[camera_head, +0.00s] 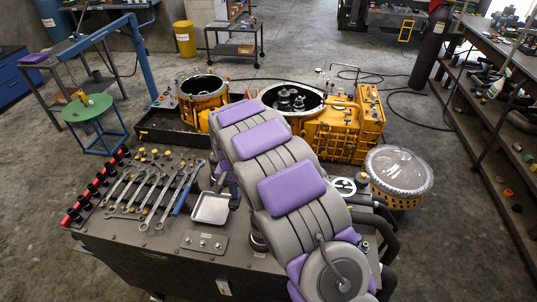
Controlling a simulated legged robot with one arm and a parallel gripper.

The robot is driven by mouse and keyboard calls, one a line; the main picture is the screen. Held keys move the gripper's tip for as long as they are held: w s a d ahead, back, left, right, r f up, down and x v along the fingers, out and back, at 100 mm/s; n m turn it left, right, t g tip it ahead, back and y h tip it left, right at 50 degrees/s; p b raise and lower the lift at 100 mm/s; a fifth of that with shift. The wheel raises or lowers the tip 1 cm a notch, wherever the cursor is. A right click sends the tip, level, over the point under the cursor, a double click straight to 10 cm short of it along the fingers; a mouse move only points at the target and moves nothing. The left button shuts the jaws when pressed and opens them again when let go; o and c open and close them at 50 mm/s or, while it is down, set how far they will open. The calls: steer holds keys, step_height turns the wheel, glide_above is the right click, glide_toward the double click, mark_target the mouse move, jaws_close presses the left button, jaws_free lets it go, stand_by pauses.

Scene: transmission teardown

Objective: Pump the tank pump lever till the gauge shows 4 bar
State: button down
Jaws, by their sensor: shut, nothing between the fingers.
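My arm, grey with purple pads, reaches up across the middle of the view and hides part of the bench. My gripper cannot be made out; some purple and grey parts show beside the arm, and I cannot tell whether they belong to it. No pump lever can be clearly picked out. A small white round part with dark marks (343,186) is just right of the arm; I cannot tell whether it is the gauge, and no reading is legible. Dark hoses (378,222) run below it at the bench's right side.
The dark bench (130,247) holds several wrenches (150,195) and a metal tray (211,208). Yellow transmission housings (345,128) stand behind. A clear-topped round drum (398,172) is at right. A green stool (87,107) is at left. Floor is open between drum and right shelving.

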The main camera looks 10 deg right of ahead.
steer(key=r+p, duration=0.1)
steer(key=r, duration=0.2)
steer(key=r+p, duration=0.1)
steer(key=r, duration=0.3)
steer(key=shift+a, duration=0.2)
stand_by(0.5)
steer(key=s+d+r, duration=0.6)
steer(key=s+r, duration=0.1)
steer(key=s, duration=0.2)
steer(key=s+d+r+n+g, duration=0.1)
steer(key=s+d+r+n, duration=0.1)
steer(key=s, duration=1.4)
steer(key=s+d+r+n, duration=0.2)
steer(key=s+d, duration=0.1)
steer(key=s, duration=1.3)
steer(key=shift+d+r+g, duration=0.35)
steer(key=shift+r+g, duration=0.05)
